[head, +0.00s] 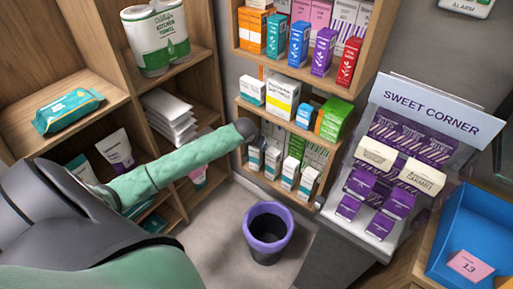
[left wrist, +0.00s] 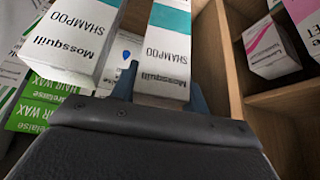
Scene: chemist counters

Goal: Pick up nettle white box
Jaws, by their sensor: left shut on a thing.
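My left gripper (left wrist: 162,92) is shut on a white Mosquill shampoo box with a teal end (left wrist: 165,50), one finger on each side. No "nettle" lettering is readable on the box. A similar Mosquill shampoo box (left wrist: 72,38) stands just left of it in the left wrist view, apart from the fingers. Several small white and teal boxes (head: 290,172) stand on the lowest visible shelf there. My right gripper is not in view.
Green hair wax boxes (left wrist: 38,108) lie close on the left. A wooden divider (left wrist: 222,60) stands right of the gripper. A purple-rimmed bin (head: 268,228) is on the floor below. The Sweet Corner stand (head: 432,112) is at the right.

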